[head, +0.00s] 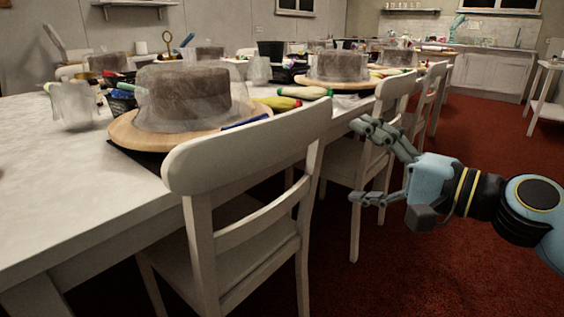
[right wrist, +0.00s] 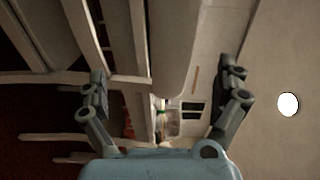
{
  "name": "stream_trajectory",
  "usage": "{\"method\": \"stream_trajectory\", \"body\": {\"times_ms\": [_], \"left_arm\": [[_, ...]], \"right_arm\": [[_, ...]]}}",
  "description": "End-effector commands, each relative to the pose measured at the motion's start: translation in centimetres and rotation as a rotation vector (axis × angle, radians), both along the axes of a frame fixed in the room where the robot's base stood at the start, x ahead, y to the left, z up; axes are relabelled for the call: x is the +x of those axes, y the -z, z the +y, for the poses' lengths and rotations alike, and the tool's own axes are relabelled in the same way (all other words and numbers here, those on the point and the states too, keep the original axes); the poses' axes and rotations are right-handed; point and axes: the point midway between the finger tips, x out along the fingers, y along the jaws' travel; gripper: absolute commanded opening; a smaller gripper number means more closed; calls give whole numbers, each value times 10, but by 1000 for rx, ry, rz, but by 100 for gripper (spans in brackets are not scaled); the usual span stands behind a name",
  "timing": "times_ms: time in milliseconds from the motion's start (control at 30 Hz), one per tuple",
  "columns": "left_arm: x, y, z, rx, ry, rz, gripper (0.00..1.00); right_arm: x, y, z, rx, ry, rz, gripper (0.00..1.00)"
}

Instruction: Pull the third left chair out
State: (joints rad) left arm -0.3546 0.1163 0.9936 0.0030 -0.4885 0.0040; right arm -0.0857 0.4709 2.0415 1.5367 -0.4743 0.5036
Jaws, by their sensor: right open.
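A row of white wooden chairs stands along the right side of a long white table. The nearest chair (head: 248,142) is large in front, its seat partly under the table. A second chair (head: 392,95) stands behind it, and a third chair (head: 431,88) is farther back, partly hidden. My right gripper (head: 362,163) is open and empty, its fingers pointing left beside the second chair's back. I cannot tell whether it touches that chair. In the right wrist view the open fingers (right wrist: 165,95) frame pale chair parts, seen sideways. My left gripper does not show.
The white table (head: 40,150) holds cakes on wooden turntables (head: 190,135) and decorating tools. Red carpet (head: 480,130) is free to the right of the chairs. A white side table (head: 545,110) stands at the far right, with kitchen cabinets (head: 490,75) behind.

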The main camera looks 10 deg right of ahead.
Motion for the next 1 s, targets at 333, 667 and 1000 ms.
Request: {"method": "stream_trajectory", "body": {"times_ms": [333,667,1000], "left_arm": [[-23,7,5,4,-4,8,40],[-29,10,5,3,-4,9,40],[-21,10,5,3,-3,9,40]], "right_arm": [[26,-24,35,61,-36,-25,100],[93,-19,87,56,-39,-20,100],[122,-18,110,50,-39,-18,100]]}}
